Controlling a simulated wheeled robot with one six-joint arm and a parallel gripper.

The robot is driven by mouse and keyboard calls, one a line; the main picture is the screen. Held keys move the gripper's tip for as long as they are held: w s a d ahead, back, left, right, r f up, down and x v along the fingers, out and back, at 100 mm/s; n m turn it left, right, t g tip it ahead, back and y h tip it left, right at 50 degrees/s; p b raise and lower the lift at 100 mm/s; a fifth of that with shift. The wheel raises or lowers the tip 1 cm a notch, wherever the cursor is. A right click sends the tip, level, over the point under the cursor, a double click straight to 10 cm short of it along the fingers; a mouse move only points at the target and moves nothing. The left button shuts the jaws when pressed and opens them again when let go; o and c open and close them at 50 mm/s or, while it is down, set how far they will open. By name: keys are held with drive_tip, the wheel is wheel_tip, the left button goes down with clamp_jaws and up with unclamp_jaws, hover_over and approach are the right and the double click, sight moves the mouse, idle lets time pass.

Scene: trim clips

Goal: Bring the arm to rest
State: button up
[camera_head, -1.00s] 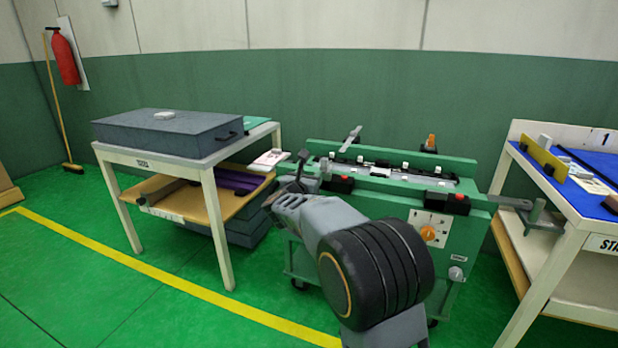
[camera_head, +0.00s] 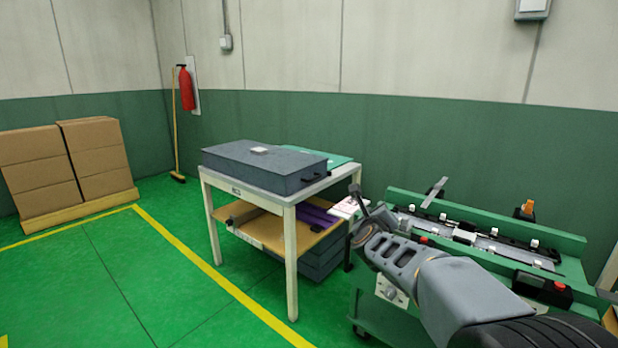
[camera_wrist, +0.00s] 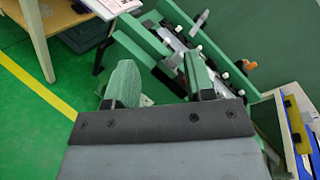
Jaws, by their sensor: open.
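My arm reaches in from the lower right of the head view, ending in my gripper (camera_head: 362,216) between the white table and the green trim-clip fixture cart (camera_head: 570,240). The wrist view shows my gripper (camera_wrist: 162,88) with its two fingers well apart. I see nothing held between them. Past the fingers lie the green fixture (camera_wrist: 145,42), with its row of white clips, and the green floor. How far the fingers are from the fixture I cannot tell.
A white table (camera_head: 291,250) with a grey case (camera_head: 262,168) stands left of my gripper. Stacked cardboard boxes (camera_head: 95,160) sit at the far left. A fire extinguisher (camera_head: 186,90) and a broom (camera_head: 175,130) are by the wall. Green floor is clear at lower left.

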drive_tip(key=s+a+r+n+g+y+p, duration=0.3)
drive_tip(key=s+r+n+p, duration=0.2)
drive_tip(key=s+n+p, duration=0.3)
drive_tip(key=s+a+r+n+g+y+p, duration=0.25)
drive_tip(key=s+r+n+p, duration=0.25)
drive_tip(key=n, duration=0.5)
drive_tip(key=s+d+r+n+g+h+p, duration=0.1)
drive_tip(key=s+n+g+p, duration=0.5)
drive_tip(key=s, duration=1.1)
drive_tip(key=d+r+n+p, duration=0.1)
drive_tip(key=d+n+p, duration=0.1)
drive_tip(key=n+p, duration=0.2)
drive_tip(key=shift+s+d+r+n+g, duration=0.2)
drive_tip(key=shift+s+n+g, duration=0.15)
drive_tip(key=shift+n, duration=1.05)
drive_tip(key=shift+d, duration=0.1)
